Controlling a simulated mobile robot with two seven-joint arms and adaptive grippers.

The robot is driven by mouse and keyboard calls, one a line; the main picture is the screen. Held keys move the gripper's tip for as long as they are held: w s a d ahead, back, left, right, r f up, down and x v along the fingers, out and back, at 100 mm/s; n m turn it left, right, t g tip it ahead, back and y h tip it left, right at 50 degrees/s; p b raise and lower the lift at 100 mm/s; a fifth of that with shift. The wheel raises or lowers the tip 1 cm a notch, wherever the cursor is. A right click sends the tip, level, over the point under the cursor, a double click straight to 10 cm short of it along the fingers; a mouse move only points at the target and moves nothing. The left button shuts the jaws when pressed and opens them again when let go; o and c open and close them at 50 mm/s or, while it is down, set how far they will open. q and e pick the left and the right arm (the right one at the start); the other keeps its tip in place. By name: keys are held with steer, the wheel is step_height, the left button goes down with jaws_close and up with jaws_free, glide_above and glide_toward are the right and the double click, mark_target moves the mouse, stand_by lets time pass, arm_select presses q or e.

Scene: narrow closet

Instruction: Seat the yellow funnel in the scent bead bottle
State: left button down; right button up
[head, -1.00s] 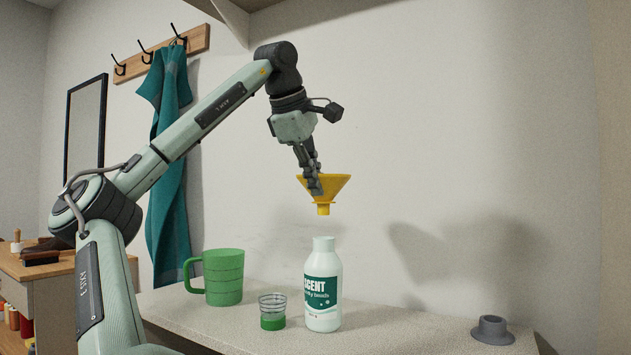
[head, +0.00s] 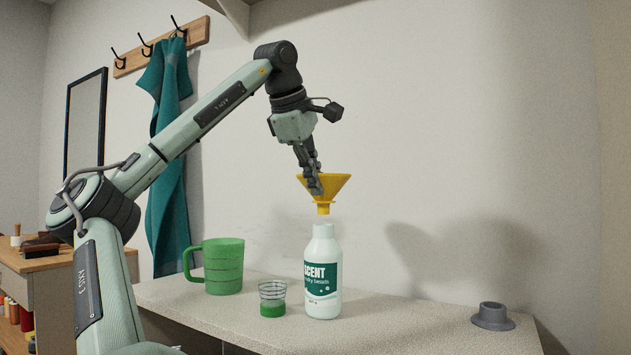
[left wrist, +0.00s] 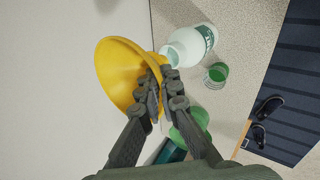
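The yellow funnel (head: 331,186) is upright in the head view, its spout pointing down. My left gripper (head: 315,182) is shut on the funnel's near-left wall; the left wrist view shows the fingers (left wrist: 158,95) against the funnel's side (left wrist: 118,70). The white scent bead bottle (head: 322,245), with a teal label, stands upright and uncapped-looking on the shelf. The spout hangs just above the bottle's mouth with a small gap. The bottle also shows beyond the fingers in the left wrist view (left wrist: 186,47). My right gripper is not in view.
A green measuring jug (head: 223,268) and a small clear cup with green contents (head: 272,300) stand left of the bottle on the speckled shelf (head: 400,318). A grey cap-like piece (head: 492,317) lies at the right. The shelf between bottle and grey piece is clear.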

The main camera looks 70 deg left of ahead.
arm_select(q)
steer(key=shift+f, duration=0.2)
steer(key=shift+f+b, duration=0.3)
steer(key=shift+b, duration=0.1)
steer(key=shift+f+b, duration=1.45)
steer(key=shift+f, duration=0.2)
stand_by(1.2)
steer(key=c, duration=1.6)
jaws_free()
steer(key=shift+c, duration=0.2)
steer(key=shift+r, duration=0.1)
steer(key=v, duration=1.2)
steer(key=shift+d, duration=0.1)
